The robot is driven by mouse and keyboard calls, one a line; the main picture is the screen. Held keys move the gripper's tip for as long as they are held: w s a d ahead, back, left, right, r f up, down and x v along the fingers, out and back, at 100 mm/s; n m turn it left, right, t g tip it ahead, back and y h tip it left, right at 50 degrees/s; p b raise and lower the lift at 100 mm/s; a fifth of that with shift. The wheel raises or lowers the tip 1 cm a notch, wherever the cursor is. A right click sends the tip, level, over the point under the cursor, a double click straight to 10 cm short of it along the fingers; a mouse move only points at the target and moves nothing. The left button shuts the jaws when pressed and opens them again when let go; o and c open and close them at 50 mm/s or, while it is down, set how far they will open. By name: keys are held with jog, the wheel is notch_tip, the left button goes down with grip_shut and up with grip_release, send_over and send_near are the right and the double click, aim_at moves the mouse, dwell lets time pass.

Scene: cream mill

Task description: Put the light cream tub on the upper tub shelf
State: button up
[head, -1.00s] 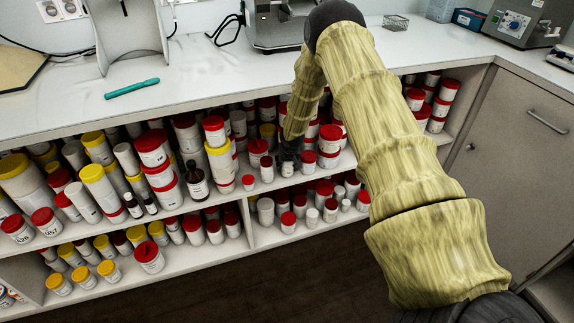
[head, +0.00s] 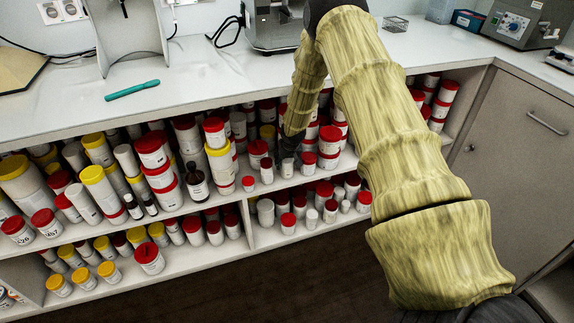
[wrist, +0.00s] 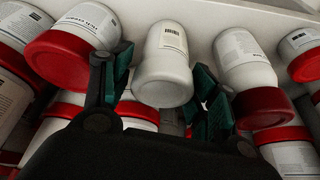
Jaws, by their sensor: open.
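The light cream tub (wrist: 163,68), plain pale with a small printed label, lies between my gripper's fingers in the wrist view. In the head view it stands on the upper tub shelf (head: 231,188), just below my gripper (head: 287,153), and shows as a small pale tub (head: 287,168). My gripper is open; in the wrist view its two green-padded fingers (wrist: 162,92) sit on either side of the tub, with a narrow gap at the right. Whether the left pad touches the tub I cannot tell.
Red-lidded tubs crowd close on both sides, including one at the left (wrist: 62,58) and a dark-red-lidded one at the right (wrist: 262,105). A red-lidded tub (head: 308,160) stands right of my gripper in the head view. The lower shelf (head: 275,236) holds more tubs.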

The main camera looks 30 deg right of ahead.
jog(key=v, duration=0.8)
jog(key=s+a+f+n+g+y, duration=0.1)
jog(key=s+a+f, duration=0.7)
jog(key=s+a, duration=0.3)
jog(key=s+a+f+n+g+y, duration=0.1)
jog(key=s+a+f, duration=0.75)
jog(key=s, duration=0.35)
jog(key=s+a+n+g, duration=0.1)
jog(key=s+a, duration=0.3)
jog(key=s, duration=0.9)
jog(key=s+a+f+n+g, duration=0.1)
jog(key=s+a, duration=0.3)
jog(key=s, duration=0.9)
jog(key=shift+s+n+p, duration=0.15)
jog(key=shift+n+p, duration=0.15)
